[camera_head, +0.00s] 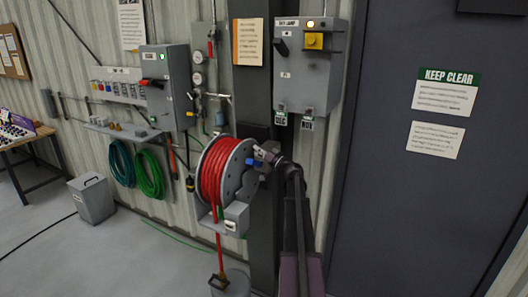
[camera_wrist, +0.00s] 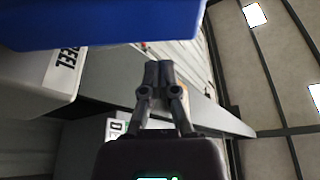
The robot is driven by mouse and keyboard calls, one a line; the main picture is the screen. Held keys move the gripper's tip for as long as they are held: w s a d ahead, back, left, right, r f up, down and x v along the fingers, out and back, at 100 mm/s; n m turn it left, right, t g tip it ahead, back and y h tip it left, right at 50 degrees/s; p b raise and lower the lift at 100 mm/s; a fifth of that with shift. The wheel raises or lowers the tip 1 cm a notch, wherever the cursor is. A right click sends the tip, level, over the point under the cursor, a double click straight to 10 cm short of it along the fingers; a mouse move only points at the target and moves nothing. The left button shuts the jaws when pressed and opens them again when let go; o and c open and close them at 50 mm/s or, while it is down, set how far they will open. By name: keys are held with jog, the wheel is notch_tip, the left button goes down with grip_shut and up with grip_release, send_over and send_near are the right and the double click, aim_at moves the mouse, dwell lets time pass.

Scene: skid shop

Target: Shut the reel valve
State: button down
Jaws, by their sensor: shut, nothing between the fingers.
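The hose reel (camera_head: 238,172) with red hose hangs on a dark post in the head view. A small blue valve handle (camera_head: 252,162) shows at its right side, partly beside my gripper (camera_head: 262,154). In the wrist view a large blue shape (camera_wrist: 110,22), apparently the handle seen very close, fills the upper left. A white label ending in "EEL" (camera_wrist: 63,72) sits below it on a pale box. My gripper (camera_wrist: 158,75) is shut and empty, its fingers together just below the blue shape. I cannot tell whether they touch it.
A dark door (camera_head: 400,190) stands to the right. Green hose coils (camera_head: 150,172) and a grey bin (camera_head: 92,199) are to the left. The floor at the front left is mostly clear.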

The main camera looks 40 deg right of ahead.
aim_at(255, 163)
jog(key=shift+s+a+f+b, duration=0.25)
jog(key=shift+a+f+b, duration=0.2)
jog(key=shift+f+b, duration=0.3)
jog(key=shift+s+a+f+b, duration=0.2)
jog(key=shift+a+f+b, duration=0.3)
jog(key=shift+f, duration=0.35)
jog(key=shift+s+d, duration=0.1)
